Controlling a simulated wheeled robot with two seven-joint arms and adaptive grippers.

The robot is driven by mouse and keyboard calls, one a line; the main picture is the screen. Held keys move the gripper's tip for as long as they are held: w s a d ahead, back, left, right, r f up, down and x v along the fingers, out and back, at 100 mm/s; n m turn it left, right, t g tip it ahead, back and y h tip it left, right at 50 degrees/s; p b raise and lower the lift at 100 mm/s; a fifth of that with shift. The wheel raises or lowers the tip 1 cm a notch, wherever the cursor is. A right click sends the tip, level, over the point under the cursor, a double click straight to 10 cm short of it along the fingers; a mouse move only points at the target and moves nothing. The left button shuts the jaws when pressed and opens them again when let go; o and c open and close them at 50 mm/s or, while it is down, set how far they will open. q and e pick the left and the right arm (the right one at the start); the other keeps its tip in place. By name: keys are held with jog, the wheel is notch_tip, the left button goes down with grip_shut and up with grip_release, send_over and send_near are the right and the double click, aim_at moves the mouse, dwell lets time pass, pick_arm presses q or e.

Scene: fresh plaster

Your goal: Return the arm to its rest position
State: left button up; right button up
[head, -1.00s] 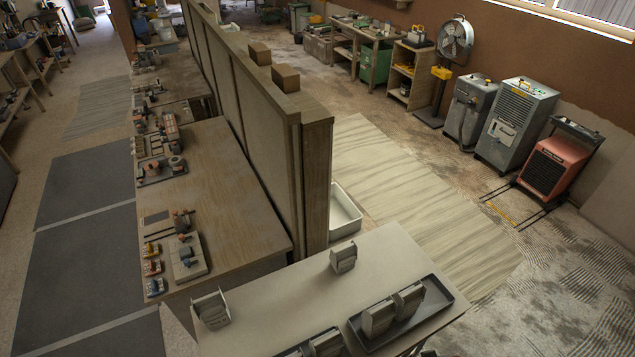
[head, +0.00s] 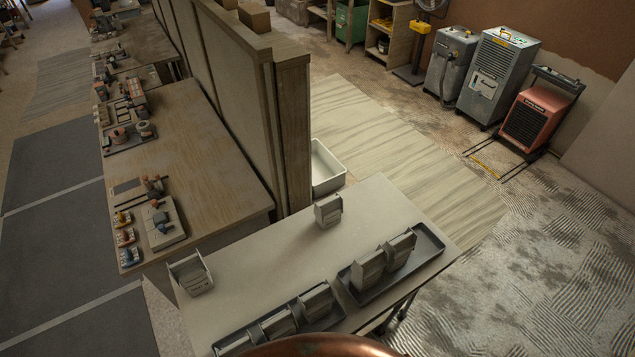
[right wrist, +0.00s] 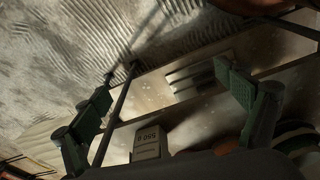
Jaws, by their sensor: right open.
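My right gripper (right wrist: 165,98) shows in the right wrist view with its two dark green fingers spread wide apart and nothing between them. Beyond the fingers are a pale table surface and a grey block-like holder (right wrist: 150,145) with a printed label. I cannot tell how far the fingers are from the table. Neither gripper shows in the head view, and my left gripper is in no view.
The pale table (head: 262,255) bears a grey holder at the back (head: 328,211), another at left (head: 190,274), and two dark trays, right (head: 425,258) and front (head: 335,313), with holders. A partition (head: 290,135) stands behind. Patterned floor (head: 540,260) lies open at right.

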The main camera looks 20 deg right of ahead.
jog(key=s+f+g+b, duration=0.1)
jog(key=s+f+b, duration=0.4)
jog(key=s+f, duration=1)
notch_tip(320, 180, down, 2)
jog(key=shift+f, duration=0.15)
jog(key=shift+s+d, duration=0.1)
